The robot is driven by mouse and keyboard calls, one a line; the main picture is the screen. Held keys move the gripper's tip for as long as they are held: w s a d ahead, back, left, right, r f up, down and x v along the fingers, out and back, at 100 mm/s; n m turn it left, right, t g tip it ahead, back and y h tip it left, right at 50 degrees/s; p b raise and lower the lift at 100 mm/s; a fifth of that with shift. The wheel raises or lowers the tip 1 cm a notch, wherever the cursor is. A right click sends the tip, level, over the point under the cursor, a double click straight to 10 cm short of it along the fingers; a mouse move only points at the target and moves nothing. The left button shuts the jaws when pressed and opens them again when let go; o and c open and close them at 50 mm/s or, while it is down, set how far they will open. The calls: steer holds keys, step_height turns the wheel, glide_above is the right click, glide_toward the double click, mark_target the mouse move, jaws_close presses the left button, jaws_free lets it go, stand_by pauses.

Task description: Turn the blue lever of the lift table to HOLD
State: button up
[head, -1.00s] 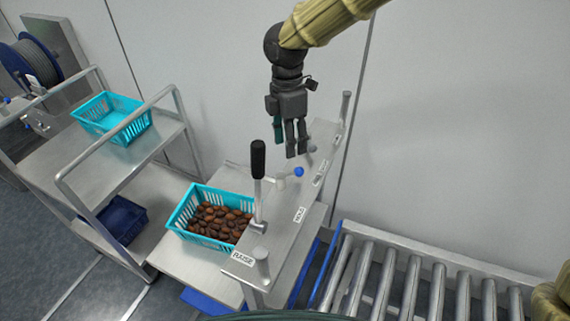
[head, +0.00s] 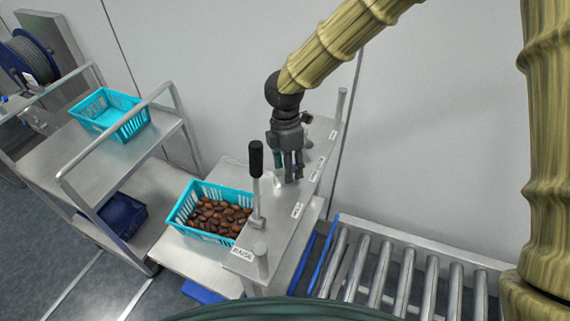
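The lift table's metal control panel (head: 276,238) carries a HOLD label (head: 297,210) in the middle and a RAISE label (head: 242,253) at the near end. My gripper (head: 292,181) points down over the panel, beyond the HOLD label, where the blue knob showed earlier. The blue knob is now hidden by the fingers. A pale metal piece (head: 279,182) shows just left of them. I cannot tell whether the fingers touch the lever or how far apart they are. A separate black-handled lever (head: 256,160) stands upright nearer RAISE.
A turquoise crate of dates (head: 178,219) sits on the lift table left of the panel. A shelf cart (head: 85,160) with an empty turquoise crate (head: 73,119) stands farther left. A roller conveyor (head: 405,285) is at right. Metal posts rise at both panel ends.

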jaws_close()
steer(key=shift+a, duration=0.25)
steer(key=shift+d+r, duration=0.1)
steer(key=shift+d, duration=0.05)
steer(key=shift+d, duration=0.1)
